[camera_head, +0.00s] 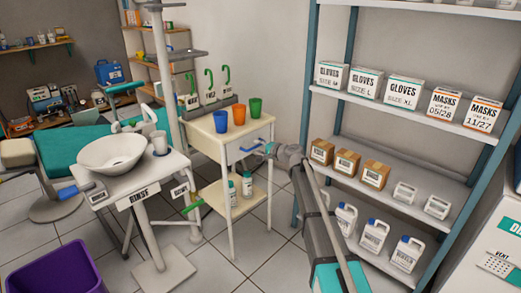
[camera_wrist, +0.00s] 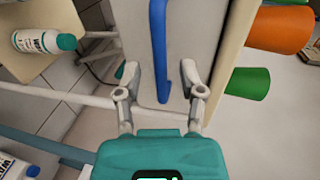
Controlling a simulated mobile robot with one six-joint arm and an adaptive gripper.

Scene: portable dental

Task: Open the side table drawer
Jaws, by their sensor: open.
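The side table (camera_head: 213,139) is cream, with a drawer whose front faces right. The drawer front (camera_wrist: 112,30) fills the upper middle of the wrist view and looks closed. Its blue bar handle shows in the head view (camera_head: 250,148) and in the wrist view (camera_wrist: 158,45). My gripper (camera_head: 268,149) is at the drawer front, by the handle. In the wrist view my gripper (camera_wrist: 161,68) is open, with one finger on each side of the handle's near end. Whether a finger touches the handle or the drawer front, I cannot tell.
Blue, orange (camera_head: 239,114) and green cups stand on the table top. White bottles (camera_head: 247,184) stand on its lower shelf. A tall shelf unit (camera_head: 437,124) with boxes and jugs stands close on the right. A sink stand (camera_head: 142,177) is on the left.

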